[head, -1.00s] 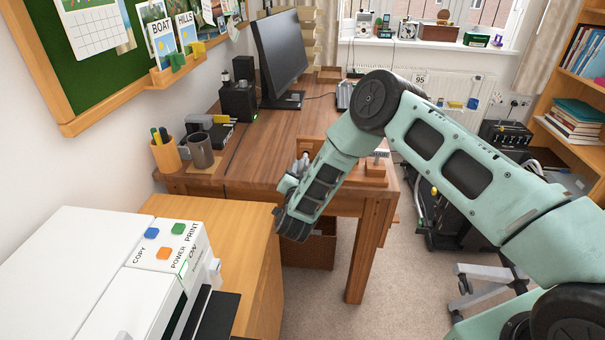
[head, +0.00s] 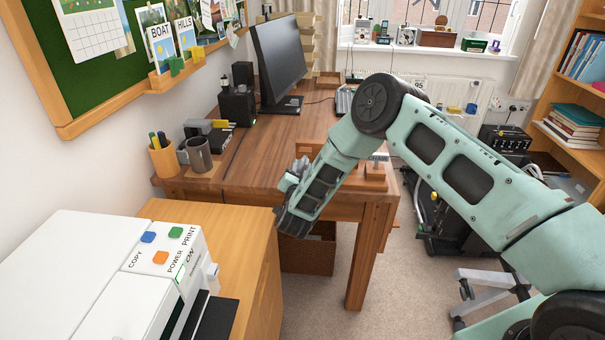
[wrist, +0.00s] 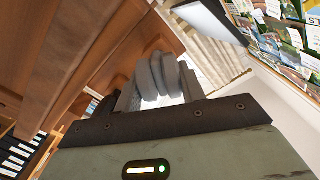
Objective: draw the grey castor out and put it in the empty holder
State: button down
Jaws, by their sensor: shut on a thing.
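In the wrist view my gripper (wrist: 162,95) is shut on a light grey, rounded, ridged thing, which looks like the grey castor (wrist: 160,76). The fingers hide part of it. In the head view my gripper (head: 290,184) is at the near edge of the wooden desk, and a small grey bit shows beside it. Wooden blocks (head: 373,176) with a small label stand at the desk's near right corner, partly behind my arm. I cannot tell which part of them is an empty holder.
The desk (head: 262,160) carries a monitor (head: 279,62), a pen pot (head: 163,158) and a dark mug (head: 199,154). A white printer (head: 100,270) stands on a cabinet at near left. A dark wheeled thing (head: 440,215) is right of the desk. Carpet is clear in front.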

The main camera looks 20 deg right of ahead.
jog(key=shift+w+d, duration=0.3)
jog(key=shift+w, duration=0.3)
jog(key=c, duration=0.8)
grip_release()
jog(key=shift+o, duration=0.2)
jog(key=shift+s, duration=0.1)
jog(key=b+v, duration=0.2)
jog(key=v, duration=1.5)
jog(key=shift+b, duration=0.3)
jog(key=shift+s+a, duration=0.1)
jog(key=shift+a, duration=0.05)
